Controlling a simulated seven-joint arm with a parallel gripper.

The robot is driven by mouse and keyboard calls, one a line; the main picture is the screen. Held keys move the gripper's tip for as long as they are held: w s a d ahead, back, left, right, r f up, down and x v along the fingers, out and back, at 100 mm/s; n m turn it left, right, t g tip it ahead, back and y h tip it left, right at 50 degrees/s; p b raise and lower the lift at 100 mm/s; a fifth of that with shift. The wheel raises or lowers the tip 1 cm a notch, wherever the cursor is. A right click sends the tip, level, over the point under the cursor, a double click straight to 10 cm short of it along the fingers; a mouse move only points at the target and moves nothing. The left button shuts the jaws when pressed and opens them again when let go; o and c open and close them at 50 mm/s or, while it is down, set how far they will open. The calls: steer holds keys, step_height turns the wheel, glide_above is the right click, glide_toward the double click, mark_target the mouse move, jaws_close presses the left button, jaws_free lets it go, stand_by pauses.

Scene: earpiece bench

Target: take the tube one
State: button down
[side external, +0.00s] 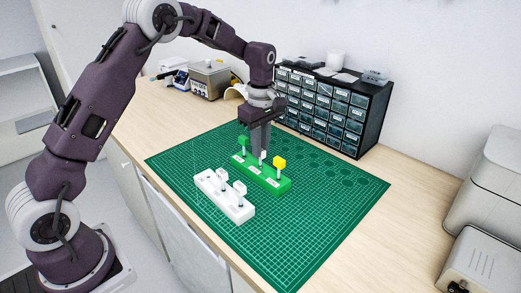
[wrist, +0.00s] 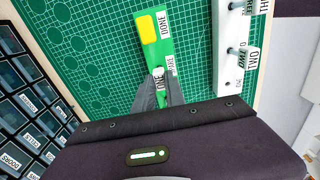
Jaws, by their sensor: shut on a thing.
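My gripper (side external: 262,148) is shut on the tube one, low over the middle of the green rack (side external: 268,183). In the wrist view its fingers (wrist: 159,92) close around tube one (wrist: 158,82), whose white tag reads ONE. The tube's lower end is hidden, so I cannot tell whether it is seated in the rack or just above it. The green rack, with a DONE label, also shows in the wrist view (wrist: 166,58). A yellow-topped piece (side external: 279,162) stands at its right end and a green-topped piece (side external: 243,141) at its left.
A white rack (side external: 235,211) in front holds two white-topped tubes (side external: 222,175), tagged TWO (wrist: 245,60) and THREE in the wrist view. A green cutting mat (side external: 310,230) lies beneath, with free room at right. A black drawer cabinet (side external: 335,105) stands behind.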

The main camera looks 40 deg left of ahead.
steer(key=shift+r, duration=3.85)
